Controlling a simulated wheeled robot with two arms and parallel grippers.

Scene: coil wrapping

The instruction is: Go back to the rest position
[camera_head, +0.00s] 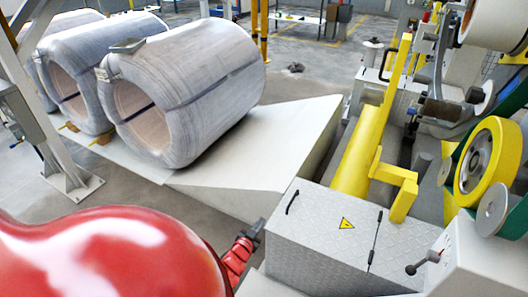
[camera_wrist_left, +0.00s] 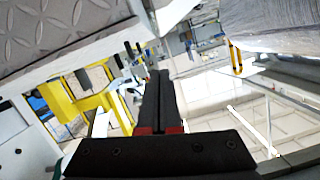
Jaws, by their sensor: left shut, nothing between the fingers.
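My left gripper (camera_head: 256,229) shows at the lower middle of the head view, past a large red rounded part of my own arm. It is small there, beside the left side of the grey metal cabinet (camera_head: 335,225). In the left wrist view the black fingers of my left gripper (camera_wrist_left: 160,75) lie together, shut, with nothing between them. My right gripper is not in view.
Several wrapped coils (camera_head: 185,95) lie at the left, the nearest beside a pale ramp (camera_head: 265,140). Yellow rails (camera_head: 365,150) and a yellow wheel (camera_head: 488,160) stand at the right. A grey post (camera_head: 60,170) stands at the left.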

